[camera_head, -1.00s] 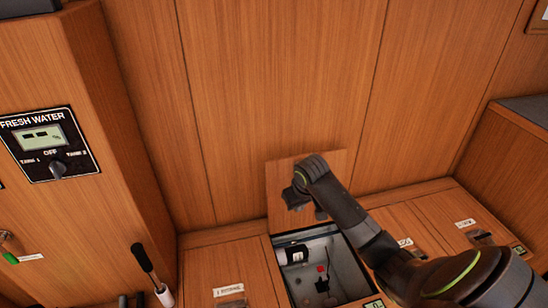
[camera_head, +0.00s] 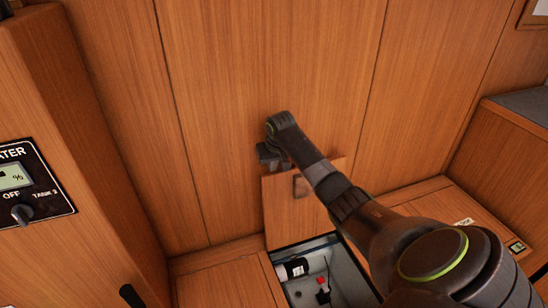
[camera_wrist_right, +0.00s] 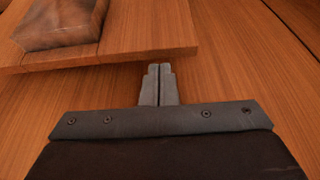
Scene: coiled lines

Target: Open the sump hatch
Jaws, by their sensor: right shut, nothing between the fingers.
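The sump hatch lid (camera_head: 285,215) is a wooden panel that stands raised, near upright, at the back of its opening, against the wood wall. A square recessed pull (camera_head: 301,186) shows on its face. The open sump (camera_head: 335,262) below shows pale inner walls, and my right arm covers its right part. My right gripper (camera_head: 268,158) is at the lid's upper left edge, shut and empty. In the wrist view its closed fingertips (camera_wrist_right: 158,72) are beside the lid's edge (camera_wrist_right: 130,56); I cannot tell whether they touch it. My left gripper is not in view.
In the sump are a white cylinder (camera_head: 292,270) and a small red part (camera_head: 320,279). A tank panel (camera_head: 25,185) with a knob is on the left cabinet. Another hatch (camera_head: 220,288) lies closed on the left. A dark handle (camera_head: 131,296) sticks up at lower left.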

